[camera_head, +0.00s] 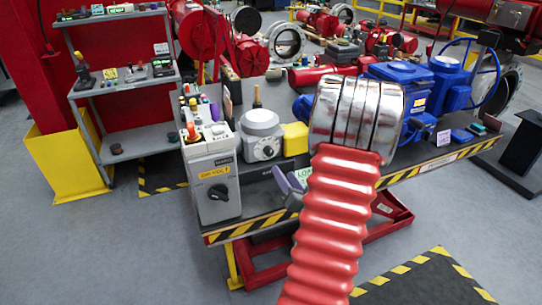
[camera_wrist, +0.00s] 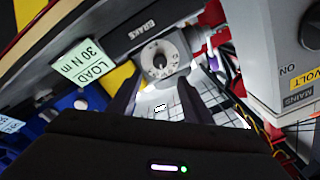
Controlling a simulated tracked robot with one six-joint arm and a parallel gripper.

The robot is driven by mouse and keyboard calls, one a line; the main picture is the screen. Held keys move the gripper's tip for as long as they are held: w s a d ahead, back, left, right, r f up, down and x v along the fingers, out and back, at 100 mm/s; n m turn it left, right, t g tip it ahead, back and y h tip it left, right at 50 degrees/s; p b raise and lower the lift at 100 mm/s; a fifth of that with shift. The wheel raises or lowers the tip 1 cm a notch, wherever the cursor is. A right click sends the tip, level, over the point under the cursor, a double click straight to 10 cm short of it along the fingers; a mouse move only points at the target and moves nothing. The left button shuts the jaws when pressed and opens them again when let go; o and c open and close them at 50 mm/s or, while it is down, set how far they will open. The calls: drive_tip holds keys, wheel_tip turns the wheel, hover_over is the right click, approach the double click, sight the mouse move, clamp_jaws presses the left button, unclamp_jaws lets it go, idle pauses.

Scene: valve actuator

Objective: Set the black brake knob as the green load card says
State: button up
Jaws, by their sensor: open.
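The brake unit is a grey box with a round top (camera_head: 262,122), left of centre on the bench. Its small black brake knob (camera_wrist: 158,62) sits at the middle of a pale dial (camera_head: 267,152); the pointer's setting is too small to read. The pale green load card (camera_wrist: 83,61) reads "LOAD 30 N m" in the wrist view; in the head view the card (camera_head: 304,174) is mostly hidden behind my arm. My gripper (camera_wrist: 157,97) is open and empty, its dark fingers apart below the dial in the picture. It also shows in the head view (camera_head: 290,187), in front of the brake unit.
A grey mains box (camera_head: 212,160) with its own black rotary knob (camera_head: 218,192) stands left of the brake unit. A yellow block (camera_head: 295,138) and blue actuators (camera_head: 395,85) stand to the right. The bench edge (camera_head: 245,226) is black-and-yellow striped. A shelf stands at left.

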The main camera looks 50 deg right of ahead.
sight(270, 154)
drive_tip(key=x, duration=1.2)
drive_tip(key=shift+w, duration=0.1)
drive_tip(key=shift+c, duration=0.4)
drive_tip(key=c, duration=1)
drive_tip(key=shift+n, duration=0.4)
drive_tip(key=n, duration=1.1)
drive_tip(key=shift+a, duration=0.1)
